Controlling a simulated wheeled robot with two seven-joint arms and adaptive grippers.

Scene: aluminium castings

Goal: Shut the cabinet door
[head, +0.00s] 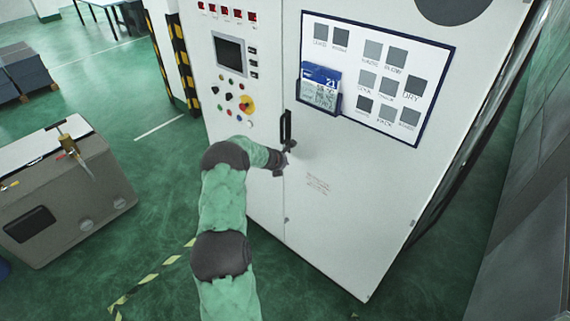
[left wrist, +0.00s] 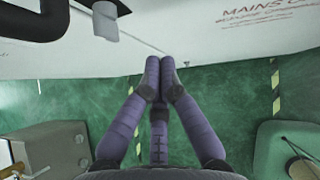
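The white cabinet door (head: 345,220) carries a black vertical handle (head: 286,127) near its left edge. The door looks about in line with the control panel section to its left; I cannot tell whether a small gap remains at the seam. My left gripper (head: 288,147) is at the door's left edge, just below the handle. In the left wrist view its purple fingers (left wrist: 160,68) come together at the tips with nothing seen between them. The handle also shows there at top left (left wrist: 70,14), apart from the fingers. Whether the fingertips touch the door is unclear. My right gripper is out of view.
A control panel with a screen (head: 230,52) and buttons is left of the door. A document pocket (head: 320,88) and a board are on the door. A grey machine box (head: 70,195) stands at left. Green floor is clear between it and the cabinet. A grey wall is right.

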